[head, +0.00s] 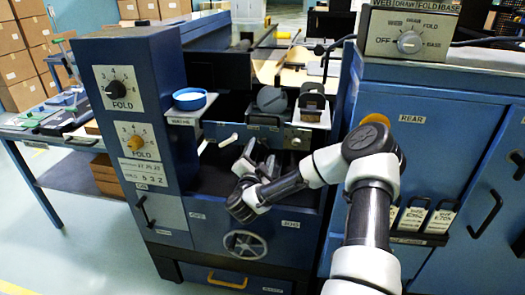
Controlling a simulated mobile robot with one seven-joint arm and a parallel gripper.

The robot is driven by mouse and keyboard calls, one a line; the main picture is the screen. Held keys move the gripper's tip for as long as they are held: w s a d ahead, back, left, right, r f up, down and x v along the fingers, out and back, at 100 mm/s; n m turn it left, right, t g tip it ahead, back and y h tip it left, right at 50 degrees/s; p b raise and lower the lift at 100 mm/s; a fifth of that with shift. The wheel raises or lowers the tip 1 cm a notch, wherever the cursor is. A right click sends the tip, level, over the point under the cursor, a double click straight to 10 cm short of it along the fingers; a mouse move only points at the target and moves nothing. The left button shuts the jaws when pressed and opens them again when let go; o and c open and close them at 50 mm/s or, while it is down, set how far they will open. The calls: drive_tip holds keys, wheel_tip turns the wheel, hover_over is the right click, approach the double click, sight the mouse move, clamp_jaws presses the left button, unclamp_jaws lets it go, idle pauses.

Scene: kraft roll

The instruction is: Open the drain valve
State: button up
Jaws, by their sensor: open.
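No label that I can read says drain valve. A grey spoked handwheel (245,244) is on the lower front of the blue machine, upright and facing me; it may be the valve, but I cannot tell. A small white lever (228,140) sticks out above the dark recess, left of my gripper. My gripper (258,163) is in front of the recess, above the handwheel and apart from it. Its jaws are open and I see nothing between them. My wrist hides part of the recess and front panel.
A blue column (140,140) with FOLD dials stands left, beside a blue bowl (190,98). A blue cabinet (430,150) marked REAR stands right, with a yellow knob (374,119) and a selector box (412,32) on top. A yellow-handled drawer (227,281) is low. Open floor lies front left.

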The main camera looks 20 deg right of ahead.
sight(264, 145)
drive_tip(key=shift+x, duration=1.7)
drive_tip(key=c, duration=1.1)
drive_tip(key=shift+m, duration=0.3)
drive_tip(key=shift+d+f+m+b, duration=0.1)
drive_tip(key=shift+m+b, duration=0.9)
drive_tip(key=shift+m, duration=1.4)
